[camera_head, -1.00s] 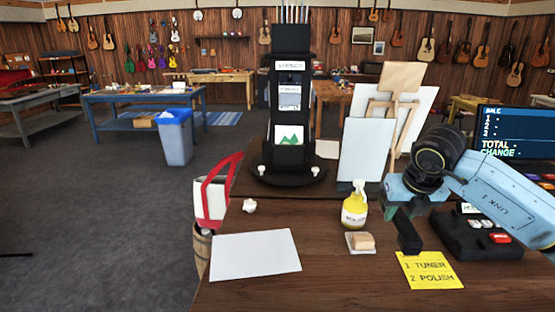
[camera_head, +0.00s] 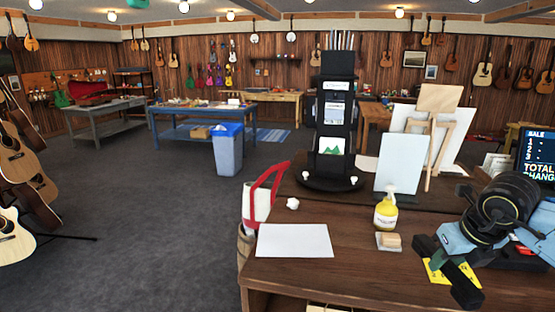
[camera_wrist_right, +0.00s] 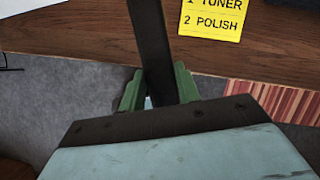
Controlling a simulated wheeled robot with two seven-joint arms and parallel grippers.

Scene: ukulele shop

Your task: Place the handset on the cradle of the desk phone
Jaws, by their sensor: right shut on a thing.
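My right gripper (camera_head: 446,262) is shut on the black handset (camera_head: 466,288) near the right part of the desk's front. In the right wrist view the handset (camera_wrist_right: 153,48) stands out between the two green fingers of my gripper (camera_wrist_right: 158,88), its far end toward the desk. The desk phone (camera_head: 522,258) is at the right, mostly hidden behind my right arm; its cradle cannot be made out. A yellow note (camera_head: 437,275) lies partly under the handset in the picture and shows clearly in the right wrist view (camera_wrist_right: 213,18). My left gripper is out of view.
A monitor (camera_head: 538,155) stands at the right. Desk between sheet and dish is clear.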

